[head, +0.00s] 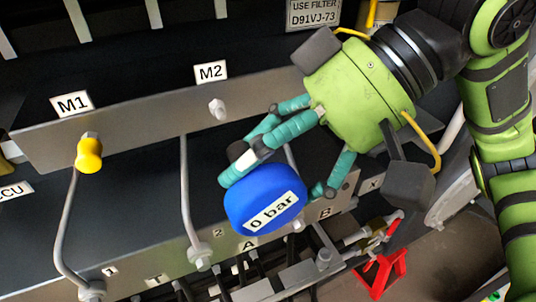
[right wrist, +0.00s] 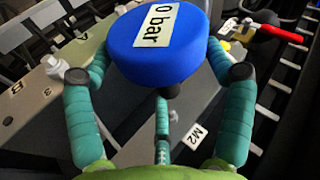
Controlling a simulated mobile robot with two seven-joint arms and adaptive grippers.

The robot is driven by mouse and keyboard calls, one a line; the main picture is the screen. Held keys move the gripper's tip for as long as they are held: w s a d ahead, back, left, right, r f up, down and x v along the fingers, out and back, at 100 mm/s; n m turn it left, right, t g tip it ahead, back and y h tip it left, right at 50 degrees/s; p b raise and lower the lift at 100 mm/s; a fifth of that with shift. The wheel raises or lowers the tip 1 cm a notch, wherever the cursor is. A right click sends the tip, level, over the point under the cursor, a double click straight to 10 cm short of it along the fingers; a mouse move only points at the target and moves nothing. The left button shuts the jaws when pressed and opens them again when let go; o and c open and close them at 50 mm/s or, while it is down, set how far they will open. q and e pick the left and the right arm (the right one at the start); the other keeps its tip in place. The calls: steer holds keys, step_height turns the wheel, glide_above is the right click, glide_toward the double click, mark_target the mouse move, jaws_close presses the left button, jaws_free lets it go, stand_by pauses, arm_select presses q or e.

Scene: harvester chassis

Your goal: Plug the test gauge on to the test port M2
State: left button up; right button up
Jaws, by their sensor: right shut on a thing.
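The test gauge (head: 266,204) is a blue round body with a "0 bar" label. My right gripper (head: 274,176) is shut on it, its teal fingers around the gauge's sides. The gauge also shows in the right wrist view (right wrist: 157,45), with a dark stem under it. Test port M2 (head: 217,109) is a bare pale fitting on the grey rail, under the M2 label (head: 210,71). The gauge is below and right of this port in the head view, apart from it. The M2 label shows in the right wrist view (right wrist: 195,137). My left gripper is not in view.
Port M1 (head: 89,154) carries a yellow cap at left on the grey rail (head: 130,115). Bent metal pipes (head: 187,200) run down below the rail. A red-handled valve (head: 388,230) and a red stand (head: 382,275) are at lower right. Space directly before M2 looks clear.

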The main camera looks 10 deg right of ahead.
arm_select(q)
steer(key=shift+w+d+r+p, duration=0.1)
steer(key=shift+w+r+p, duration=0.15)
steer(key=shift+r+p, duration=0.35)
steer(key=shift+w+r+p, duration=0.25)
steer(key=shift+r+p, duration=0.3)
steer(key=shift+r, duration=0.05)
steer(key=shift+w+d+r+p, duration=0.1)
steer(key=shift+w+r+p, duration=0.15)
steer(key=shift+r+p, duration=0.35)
arm_select(e)
steer(key=shift+w+a, duration=0.25)
steer(key=shift+w, duration=0.6)
steer(key=shift+w+a, duration=0.25)
steer(key=shift+w, duration=0.65)
steer(key=shift+w+a, duration=0.25)
steer(key=shift+w, duration=0.6)
arm_select(q)
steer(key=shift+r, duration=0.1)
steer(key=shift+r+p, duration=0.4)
steer(key=shift+p, duration=0.1)
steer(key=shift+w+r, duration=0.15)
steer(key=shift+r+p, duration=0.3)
steer(key=shift+p, duration=0.1)
